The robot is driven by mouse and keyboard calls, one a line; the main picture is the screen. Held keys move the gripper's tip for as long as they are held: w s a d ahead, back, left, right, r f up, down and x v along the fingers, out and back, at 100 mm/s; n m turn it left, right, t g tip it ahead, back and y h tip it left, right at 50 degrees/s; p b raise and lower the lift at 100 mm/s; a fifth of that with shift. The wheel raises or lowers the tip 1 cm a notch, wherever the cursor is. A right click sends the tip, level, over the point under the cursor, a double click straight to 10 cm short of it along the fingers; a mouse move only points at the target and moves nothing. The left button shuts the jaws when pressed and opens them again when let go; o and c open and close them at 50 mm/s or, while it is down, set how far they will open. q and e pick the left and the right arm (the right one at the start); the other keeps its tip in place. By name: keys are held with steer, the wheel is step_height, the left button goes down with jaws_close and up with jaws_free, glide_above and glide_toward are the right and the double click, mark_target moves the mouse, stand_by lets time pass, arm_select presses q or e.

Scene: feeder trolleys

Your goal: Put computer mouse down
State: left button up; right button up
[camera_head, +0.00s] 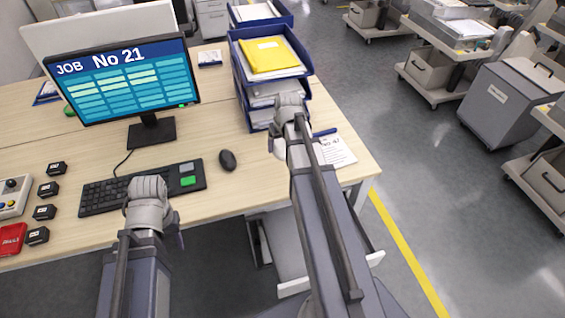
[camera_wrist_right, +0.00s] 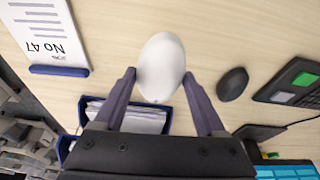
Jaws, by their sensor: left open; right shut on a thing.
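A white, rounded computer mouse (camera_wrist_right: 161,68) sits between the two fingers of my right gripper (camera_wrist_right: 164,92) in the right wrist view, over the wooden desk. The fingers are shut on its sides. In the head view my right gripper (camera_head: 284,128) is above the desk in front of the blue trays, and its arm hides the white mouse. A second, black mouse (camera_head: 227,160) lies on the desk right of the keyboard; it also shows in the right wrist view (camera_wrist_right: 232,84). My left gripper (camera_head: 150,192) is open, over the keyboard's front edge.
A keyboard (camera_head: 104,196), a monitor (camera_head: 125,82) and stacked blue trays (camera_head: 238,75) stand on the desk (camera_head: 250,184). A paper on a clipboard (camera_head: 338,151) lies near its right edge. Bare wood lies between the black mouse and the clipboard. Small black boxes (camera_head: 45,212) sit left.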

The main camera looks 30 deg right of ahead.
mark_target(280, 165)
steer(key=shift+f+b, duration=3.45)
steer(key=shift+f, duration=0.55)
steer(key=shift+r, duration=0.15)
steer(key=o, duration=0.9)
steer(key=shift+f, duration=0.2)
steer(key=o, duration=0.4)
steer(key=shift+o, duration=0.2)
steer(key=shift+r, duration=0.2)
